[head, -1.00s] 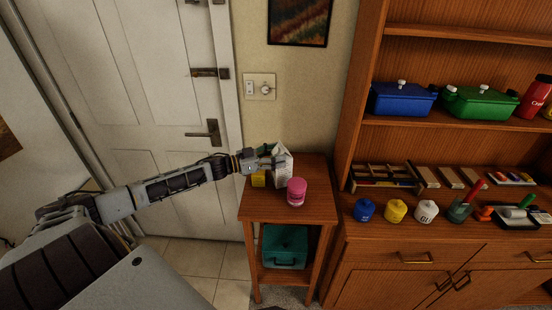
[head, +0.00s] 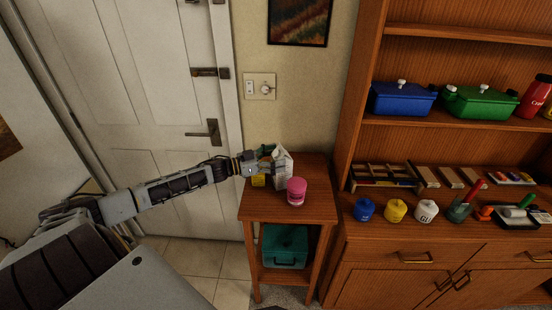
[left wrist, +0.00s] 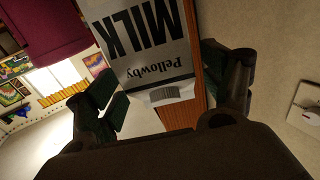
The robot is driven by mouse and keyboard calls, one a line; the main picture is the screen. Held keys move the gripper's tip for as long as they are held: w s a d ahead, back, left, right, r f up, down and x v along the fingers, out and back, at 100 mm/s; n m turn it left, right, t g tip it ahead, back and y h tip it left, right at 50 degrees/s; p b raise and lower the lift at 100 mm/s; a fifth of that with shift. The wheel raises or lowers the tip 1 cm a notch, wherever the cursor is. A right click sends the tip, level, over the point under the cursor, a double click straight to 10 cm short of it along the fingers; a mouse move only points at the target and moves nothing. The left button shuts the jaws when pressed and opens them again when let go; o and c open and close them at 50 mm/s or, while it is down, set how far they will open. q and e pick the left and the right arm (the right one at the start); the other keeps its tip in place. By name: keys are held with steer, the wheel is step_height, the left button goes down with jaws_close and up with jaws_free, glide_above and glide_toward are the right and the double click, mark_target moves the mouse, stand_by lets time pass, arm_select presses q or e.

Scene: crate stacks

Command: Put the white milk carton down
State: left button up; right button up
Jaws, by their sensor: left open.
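The white milk carton (head: 284,168) stands upright on the small wooden side table (head: 312,212), near its back left. In the left wrist view the carton (left wrist: 150,50) shows its "MILK" and "Pellowby" print between the two fingers. My left gripper (head: 268,163) is at the carton's left side in the head view. It is open, with a finger on each side of the carton in the left wrist view (left wrist: 165,100). The gap on the finger sides is visible there. My right gripper is not in view.
A pink jar (head: 297,191) stands in front of the carton on the table. A teal box (head: 285,246) sits on the lower shelf. The wooden cabinet (head: 345,150) stands close on the right.

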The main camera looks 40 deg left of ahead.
arm_select(q)
steer(key=shift+s+a, duration=0.15)
steer(key=shift+s, duration=0.05)
steer(key=shift+v, duration=1.15)
steer(key=p+v, duration=0.1)
steer(key=v, duration=0.8)
steer(key=shift+p, duration=0.35)
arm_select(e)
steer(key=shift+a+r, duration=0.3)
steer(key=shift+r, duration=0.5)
arm_select(q)
steer(key=shift+s+a+r, duration=0.1)
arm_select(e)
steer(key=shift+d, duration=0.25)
